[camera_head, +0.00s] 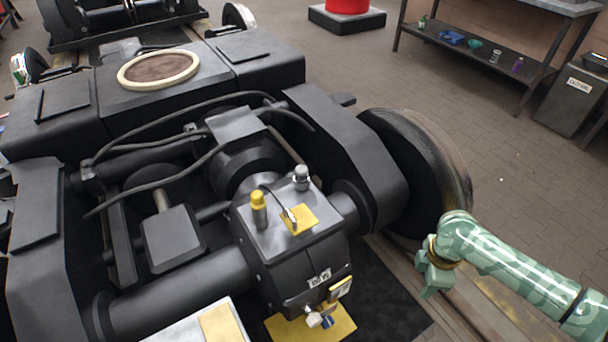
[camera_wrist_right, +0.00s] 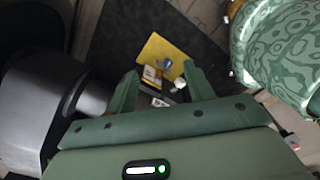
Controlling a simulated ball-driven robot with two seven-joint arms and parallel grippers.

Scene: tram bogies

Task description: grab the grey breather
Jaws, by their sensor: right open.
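The grey breather (camera_head: 301,178) stands upright on top of the black gearbox housing (camera_head: 310,262), near its back right corner. A yellow-capped breather (camera_head: 259,210) stands to its left, and a yellow plate (camera_head: 299,220) lies in front of it. My right gripper (camera_head: 430,276) is to the right of the gearbox, beside the wheel, well apart from the breather. In the right wrist view its jaws (camera_wrist_right: 160,82) are open, with nothing between them. I cannot make out the grey breather in that view. My left gripper is not in view.
A cable arches over the axle. A yellow mat (camera_head: 283,328) lies below the gearbox; it also shows in the wrist view (camera_wrist_right: 158,50). A shelf table (camera_head: 480,52) stands at the back right.

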